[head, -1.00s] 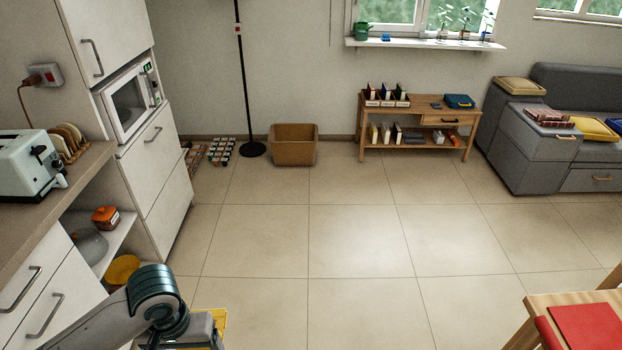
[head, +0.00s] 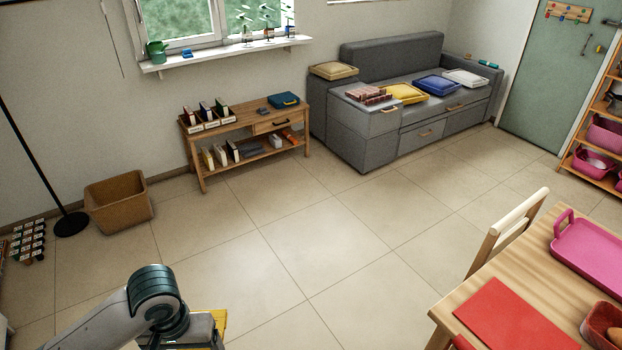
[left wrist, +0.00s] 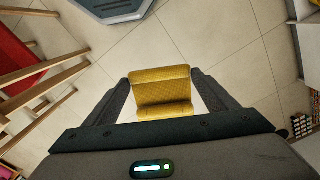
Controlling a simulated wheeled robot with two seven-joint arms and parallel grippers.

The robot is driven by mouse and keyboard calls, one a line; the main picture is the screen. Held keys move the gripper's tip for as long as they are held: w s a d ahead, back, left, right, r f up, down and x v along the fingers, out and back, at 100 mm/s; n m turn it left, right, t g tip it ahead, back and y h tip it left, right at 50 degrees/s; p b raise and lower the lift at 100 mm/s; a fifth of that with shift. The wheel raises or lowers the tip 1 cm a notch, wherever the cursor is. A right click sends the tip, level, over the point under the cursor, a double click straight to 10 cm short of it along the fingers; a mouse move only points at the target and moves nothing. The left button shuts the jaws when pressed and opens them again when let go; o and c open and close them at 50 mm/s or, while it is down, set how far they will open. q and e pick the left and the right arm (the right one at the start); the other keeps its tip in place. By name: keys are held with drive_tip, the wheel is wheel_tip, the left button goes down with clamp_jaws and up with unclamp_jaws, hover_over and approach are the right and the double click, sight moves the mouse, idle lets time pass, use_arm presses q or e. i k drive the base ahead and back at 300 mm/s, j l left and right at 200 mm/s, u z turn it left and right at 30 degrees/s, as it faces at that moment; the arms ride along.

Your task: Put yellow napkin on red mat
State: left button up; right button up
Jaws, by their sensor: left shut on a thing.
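The yellow napkin (left wrist: 162,88) is folded and held between the two fingers of my left gripper (left wrist: 163,97) in the left wrist view. My left gripper is shut on it, above the floor. In the head view a yellow edge (head: 222,322) shows beside my left arm at the bottom, and the fingers are hidden there. The red mat (head: 510,318) lies flat on the wooden table at the lower right, well to the right of my left arm. My right gripper is in neither view.
The wooden table (head: 450,308) also holds a pink tray (head: 590,257) and a red bowl (head: 603,325). A wooden chair (head: 508,228) stands at its far side. Tiled floor (head: 300,245) is clear between my left arm and the table. A grey sofa (head: 350,145) and low shelf stand behind.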

sight(500, 316)
drive_tip(key=i+l+z, duration=0.15)
drive_tip(key=i+z, duration=0.8)
drive_tip(key=k+z, duration=0.1)
drive_tip(key=z, duration=1.6)
